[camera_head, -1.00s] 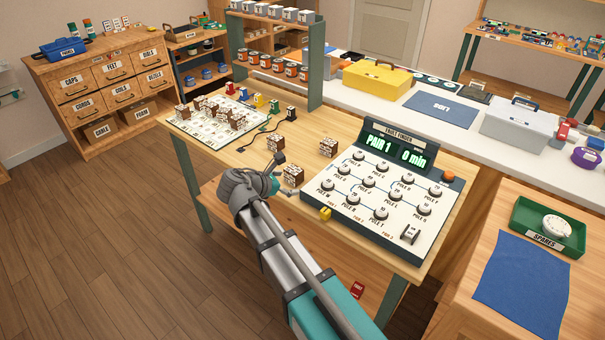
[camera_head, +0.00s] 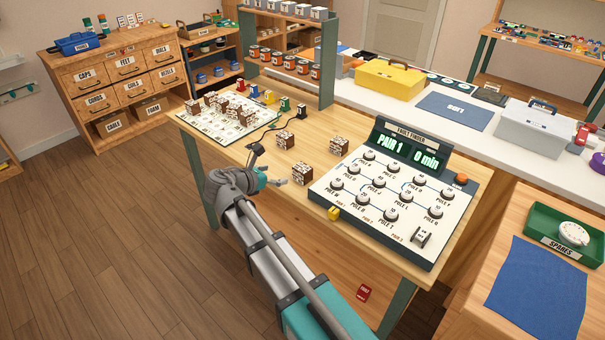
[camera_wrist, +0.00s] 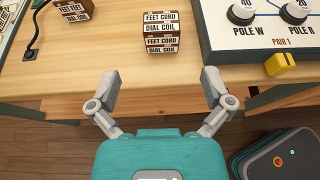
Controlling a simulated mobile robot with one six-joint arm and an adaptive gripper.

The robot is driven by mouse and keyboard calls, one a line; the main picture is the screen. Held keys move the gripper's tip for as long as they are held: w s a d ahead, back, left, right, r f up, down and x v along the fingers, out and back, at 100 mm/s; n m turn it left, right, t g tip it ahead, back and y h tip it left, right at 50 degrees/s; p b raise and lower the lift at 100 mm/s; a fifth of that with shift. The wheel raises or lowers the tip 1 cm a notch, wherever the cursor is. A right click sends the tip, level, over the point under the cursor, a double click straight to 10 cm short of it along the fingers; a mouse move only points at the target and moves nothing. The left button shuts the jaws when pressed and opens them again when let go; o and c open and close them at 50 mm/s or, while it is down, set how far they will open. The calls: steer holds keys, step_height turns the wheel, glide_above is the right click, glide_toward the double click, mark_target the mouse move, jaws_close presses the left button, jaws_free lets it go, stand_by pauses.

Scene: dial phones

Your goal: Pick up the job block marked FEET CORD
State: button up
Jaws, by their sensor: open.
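A brown-and-white block (camera_wrist: 162,37) sits on the wooden bench straight ahead of my gripper in the wrist view, with rows reading FEET CORD and DIAL COIL. The same block appears in the head view (camera_head: 302,174). A second block (camera_wrist: 73,9) at upper left, cut by the frame edge, also shows FEET CORD on its face. My gripper (camera_wrist: 161,80) is open and empty, its fingertips at the bench's front edge, apart from the nearer block. In the head view my gripper (camera_head: 280,182) is just left of that block.
The fault finder panel (camera_head: 382,195) stands right of the blocks, with a yellow piece (camera_head: 334,213) at its front corner. Another block (camera_head: 338,147) is behind, and a white chart (camera_head: 190,127) with several blocks lies at left. A dark cord (camera_head: 262,135) crosses the bench.

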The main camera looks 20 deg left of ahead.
mark_target(302, 168)
steer(key=b+x, duration=0.2)
steer(key=x, duration=0.5)
steer(key=shift+w+d, duration=0.1)
steer(key=shift+w, duration=0.05)
steer(key=shift+b, duration=0.3)
steer(key=shift+b+x, duration=0.9)
steer(key=shift+x, duration=1.75)
steer(key=shift+r, duration=0.1)
steer(key=c, duration=1)
